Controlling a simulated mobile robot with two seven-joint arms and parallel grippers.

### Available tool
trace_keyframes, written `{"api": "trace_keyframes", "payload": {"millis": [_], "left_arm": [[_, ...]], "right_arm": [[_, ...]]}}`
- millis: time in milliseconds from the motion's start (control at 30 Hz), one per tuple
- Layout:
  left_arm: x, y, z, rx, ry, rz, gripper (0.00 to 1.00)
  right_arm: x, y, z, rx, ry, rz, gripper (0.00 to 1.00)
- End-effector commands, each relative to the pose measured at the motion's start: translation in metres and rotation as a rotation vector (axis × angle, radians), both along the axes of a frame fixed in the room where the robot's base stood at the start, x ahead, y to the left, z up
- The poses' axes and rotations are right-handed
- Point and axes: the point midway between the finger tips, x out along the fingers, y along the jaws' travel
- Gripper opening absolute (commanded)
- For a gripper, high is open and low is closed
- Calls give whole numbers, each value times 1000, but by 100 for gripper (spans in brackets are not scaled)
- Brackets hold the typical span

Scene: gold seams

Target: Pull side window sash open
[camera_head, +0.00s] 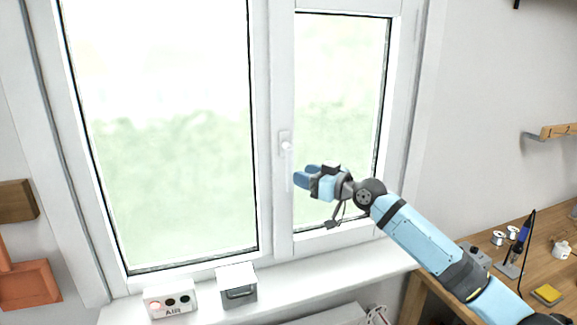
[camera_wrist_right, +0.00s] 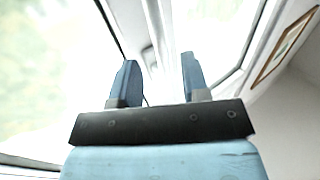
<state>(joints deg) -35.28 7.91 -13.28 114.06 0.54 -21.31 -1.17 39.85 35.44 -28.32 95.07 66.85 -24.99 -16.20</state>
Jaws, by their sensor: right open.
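The side window sash (camera_head: 283,215) is the narrow white-framed pane on the right of the window. It looks flush with its frame. Its white handle (camera_head: 286,146) sits on the left stile, with the lever pointing down. My right gripper (camera_head: 301,176) is in front of the sash, just below and right of the handle's pivot, with its blue fingers towards the lever. In the right wrist view the two fingers (camera_wrist_right: 158,78) are apart, and a pale handle shape (camera_wrist_right: 149,58) shows beyond the gap. I cannot tell whether they touch it. My left gripper is not in view.
A wide fixed pane (camera_head: 165,140) fills the left. The white sill (camera_head: 330,275) below holds a box marked AIR (camera_head: 170,299) and a grey-white box (camera_head: 236,284). A wooden workbench (camera_head: 540,255) with tools stands at the right. A framed picture (camera_wrist_right: 284,45) shows in the wrist view.

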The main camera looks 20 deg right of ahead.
Motion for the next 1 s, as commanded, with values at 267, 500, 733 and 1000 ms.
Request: {"api": "trace_keyframes", "payload": {"millis": [267,500,733,1000], "left_arm": [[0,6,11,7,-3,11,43],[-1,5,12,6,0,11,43],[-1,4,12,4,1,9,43],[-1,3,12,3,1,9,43]], "right_arm": [[37,26,2,0,0,0,42],[46,33,0,-1,-1,0,42],[46,33,-1,-1,-1,0,38],[46,33,-1,-1,-1,0,0]]}}
